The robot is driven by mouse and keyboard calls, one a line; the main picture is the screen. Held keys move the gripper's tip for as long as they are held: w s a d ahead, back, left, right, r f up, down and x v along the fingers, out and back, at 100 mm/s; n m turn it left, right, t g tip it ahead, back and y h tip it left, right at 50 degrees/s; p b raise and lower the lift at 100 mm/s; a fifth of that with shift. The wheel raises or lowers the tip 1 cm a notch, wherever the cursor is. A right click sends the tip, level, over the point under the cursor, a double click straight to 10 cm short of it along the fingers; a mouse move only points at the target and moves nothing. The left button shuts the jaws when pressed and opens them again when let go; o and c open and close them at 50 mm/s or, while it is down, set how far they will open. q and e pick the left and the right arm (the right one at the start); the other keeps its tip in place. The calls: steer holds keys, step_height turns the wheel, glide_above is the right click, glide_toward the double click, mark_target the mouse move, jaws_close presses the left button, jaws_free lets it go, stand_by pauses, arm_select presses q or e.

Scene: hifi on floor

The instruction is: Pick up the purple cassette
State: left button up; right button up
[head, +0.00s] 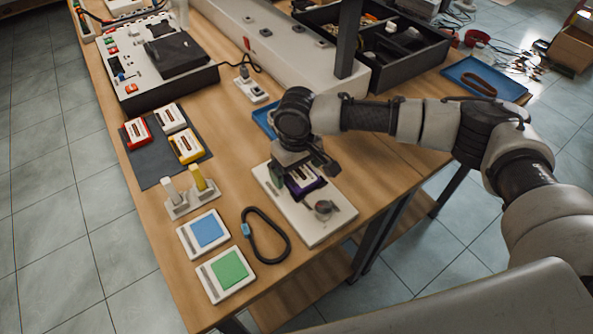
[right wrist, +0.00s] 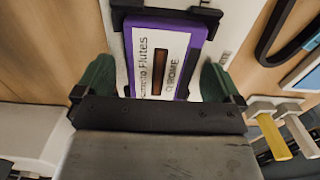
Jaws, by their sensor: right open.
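The purple cassette (head: 303,184) has a white label and sits at a white board (head: 330,228) in the head view. In the right wrist view the cassette (right wrist: 168,56) shows its label, with a dark bracket across its far end. My right gripper (head: 304,172) is over the cassette and partly hides it. Its green fingers (right wrist: 158,80) are open, one on each side of the cassette's near end. Gaps show between fingers and cassette. My left gripper is in neither view.
A dark mat (head: 155,171) holds red, white and yellow cassettes. Blue (head: 206,231) and green (head: 229,270) square pads and a black cable loop (head: 270,252) lie left of the board. A round knob (head: 324,208) rises from the board. A black organiser (head: 404,63) stands behind my right arm.

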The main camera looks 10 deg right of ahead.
steer(key=shift+c, duration=0.2)
steer(key=c, duration=1)
steer(key=shift+c, duration=0.2)
